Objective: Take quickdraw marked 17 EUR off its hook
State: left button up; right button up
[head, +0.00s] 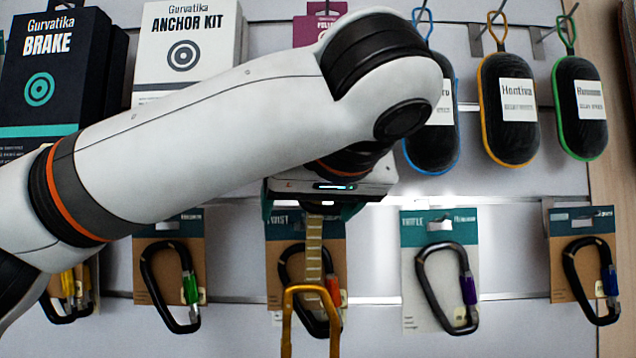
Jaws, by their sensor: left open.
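My left gripper (311,207) is in front of the display wall, its two teal fingers open and apart. A quickdraw with a pale striped sling (313,245) and a gold carabiner (287,305) hangs straight down just below and between the fingers. The sling's upper end and its hook are hidden behind the gripper and arm. I cannot see whether the fingers touch the sling. No 17 EUR mark can be read. My right gripper does not show.
Similar cards hang alongside, with green (190,288), purple (468,289) and blue (611,280) gates. Chalk-bag-like pouches (507,140) hang upper right. My arm covers the centre.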

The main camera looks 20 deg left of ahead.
pick_arm(q)
jog(key=shift+c, duration=0.2)
jog(key=c, duration=1.1)
jog(key=shift+o, duration=0.2)
jog(key=shift+r, duration=0.1)
jog(key=shift+r, duration=0.2)
jog(key=shift+s+b, duration=0.1)
jog(key=shift+b, duration=0.3)
jog(key=shift+s+d+r+b, duration=0.2)
jog(key=shift+s+b, duration=0.2)
jog(key=shift+s, duration=0.2)
